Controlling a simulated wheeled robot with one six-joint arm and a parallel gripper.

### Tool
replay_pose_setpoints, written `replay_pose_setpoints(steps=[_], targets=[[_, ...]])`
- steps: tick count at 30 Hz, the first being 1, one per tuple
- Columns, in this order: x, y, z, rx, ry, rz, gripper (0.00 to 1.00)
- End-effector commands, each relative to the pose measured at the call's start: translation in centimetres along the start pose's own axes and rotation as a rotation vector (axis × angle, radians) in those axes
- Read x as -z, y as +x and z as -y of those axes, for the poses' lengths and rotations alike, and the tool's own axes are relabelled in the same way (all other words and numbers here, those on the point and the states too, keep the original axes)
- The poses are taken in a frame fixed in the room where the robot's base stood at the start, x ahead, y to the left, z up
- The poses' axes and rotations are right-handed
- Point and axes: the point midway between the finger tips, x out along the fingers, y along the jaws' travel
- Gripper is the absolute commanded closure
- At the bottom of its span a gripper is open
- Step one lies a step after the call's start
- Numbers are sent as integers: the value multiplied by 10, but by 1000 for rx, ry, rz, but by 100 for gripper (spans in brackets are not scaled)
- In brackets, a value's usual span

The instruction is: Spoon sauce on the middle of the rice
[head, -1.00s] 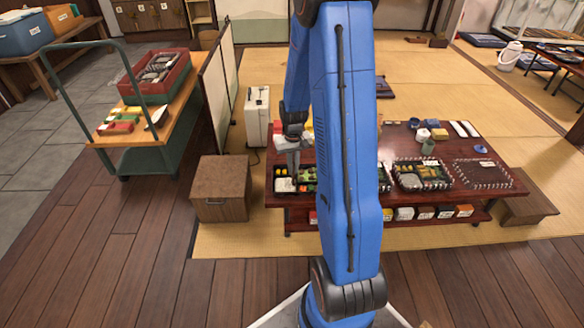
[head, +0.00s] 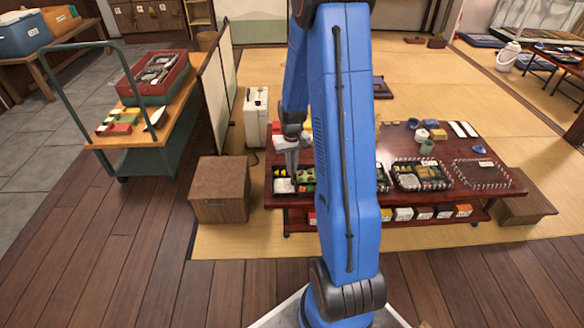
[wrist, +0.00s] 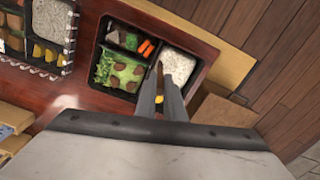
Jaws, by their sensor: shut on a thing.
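A black bento box (wrist: 104,58) on the red-brown low table has white rice (wrist: 180,66) in one compartment, green leaves with brown pieces in another, and carrot sticks in a third. In the head view, its rice (head: 284,185) is at the table's left end. My gripper (wrist: 160,92) is shut on a thin brownish utensil (wrist: 160,74), likely the spoon. The utensil's tip appears over the rice's near-left edge; whether it touches cannot be told. A small yellow spot shows between the fingers. In the head view my gripper (head: 292,160) is just above the box. I cannot make out the sauce.
Other filled boxes (head: 420,188) stand further right on the table (head: 462,190). My blue arm hides the table's middle. A brown box (head: 220,203) stands left of the table, and a trolley (head: 148,162) with a red crate (head: 140,88) is further left. The wooden floor in front is clear.

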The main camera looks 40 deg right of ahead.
Motion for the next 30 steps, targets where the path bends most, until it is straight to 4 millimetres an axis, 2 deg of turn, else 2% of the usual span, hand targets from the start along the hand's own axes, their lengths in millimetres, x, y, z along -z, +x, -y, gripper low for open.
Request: replay_pose_setpoints(steps=[11, 30], targets=[[1, -1, 0, 0, 0, 0, 100], [7, 1, 21, 0, 0, 0, 100]])
